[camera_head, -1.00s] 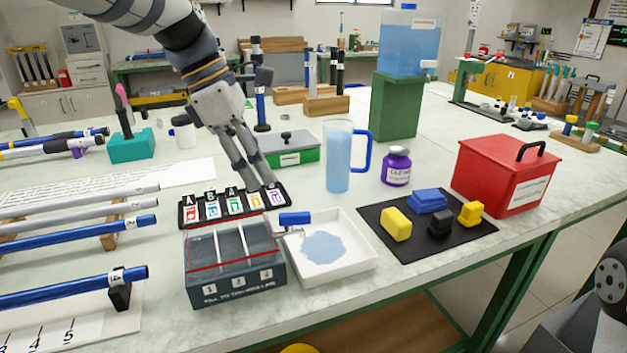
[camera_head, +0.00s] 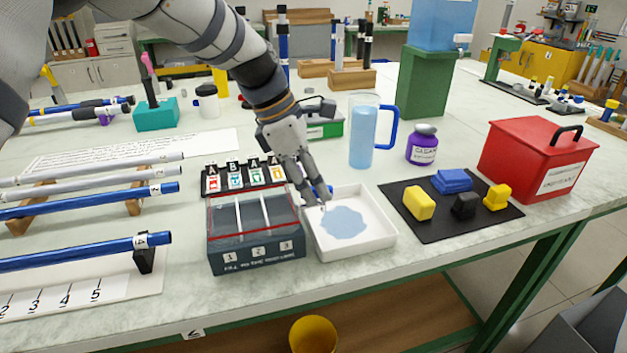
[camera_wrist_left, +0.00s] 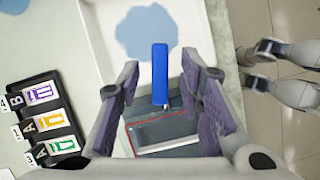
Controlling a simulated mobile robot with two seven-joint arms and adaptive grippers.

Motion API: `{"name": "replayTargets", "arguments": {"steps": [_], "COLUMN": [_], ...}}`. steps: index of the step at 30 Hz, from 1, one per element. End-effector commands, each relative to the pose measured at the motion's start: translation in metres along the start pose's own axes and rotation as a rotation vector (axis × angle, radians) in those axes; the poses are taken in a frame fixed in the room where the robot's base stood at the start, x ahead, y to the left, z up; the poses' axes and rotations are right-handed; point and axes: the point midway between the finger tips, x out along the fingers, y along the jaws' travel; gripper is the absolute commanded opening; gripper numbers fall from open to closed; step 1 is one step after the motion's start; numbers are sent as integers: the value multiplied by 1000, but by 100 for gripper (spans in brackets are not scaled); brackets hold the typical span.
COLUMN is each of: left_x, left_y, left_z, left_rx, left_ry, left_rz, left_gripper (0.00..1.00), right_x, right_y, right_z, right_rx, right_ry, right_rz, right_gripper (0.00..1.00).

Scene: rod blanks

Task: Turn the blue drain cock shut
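The blue drain cock (camera_head: 319,190) is mostly hidden by my left gripper (camera_head: 318,199) in the head view. In the left wrist view its blue handle (camera_wrist_left: 161,73) lies lengthwise between the two spread fingers of the left gripper (camera_wrist_left: 162,95). A gap shows on each side of the handle. The cock sits at the side of a dark grey tank (camera_head: 254,251) with compartments numbered 1, 2, 3 and a red line. A white tray (camera_head: 377,243) with a light blue puddle (camera_head: 344,222) stands beside it. My right gripper (camera_wrist_left: 245,70) shows at the wrist view's right edge, its fingers apart and empty.
A lettered card rack (camera_head: 244,178) stands behind the tank. A blue-filled jug (camera_head: 362,135), purple jar (camera_head: 422,146) and black mat (camera_head: 430,226) with coloured blocks lie to the right, then a red box (camera_head: 530,160). Rods on stands (camera_head: 90,198) fill the left.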

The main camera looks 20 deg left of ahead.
Motion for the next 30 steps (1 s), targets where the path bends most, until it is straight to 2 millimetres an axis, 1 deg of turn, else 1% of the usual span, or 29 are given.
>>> {"name": "replayTargets", "arguments": {"steps": [1,2,3,5,6,14,19,23,30], "left_x": [0,0,0,0,0,0,1,2,3], "left_y": [0,0,0,0,0,0,0,0,-2], "left_z": [0,0,0,0,0,0,-1,-1,-2], "left_rx": [0,0,0,0,0,8,55,128,325], "left_ry": [0,0,0,0,0,0,1,2,1], "left_rz": [0,0,0,0,0,-4,-25,-57,-140], "left_gripper": [31,24,15,2,0,0,0,0,0], "right_x": [0,0,0,0,0,0,2,5,12], "right_y": [0,0,0,0,0,0,0,0,0], "right_z": [0,0,0,0,0,0,2,4,9], "right_rx": [0,0,0,0,0,0,0,0,0], "right_ry": [0,0,0,0,0,-1,-7,-16,-42], "right_rz": [0,0,0,0,0,0,0,1,2], "right_gripper": [40,40,40,40,40,40,40,40,40]}}
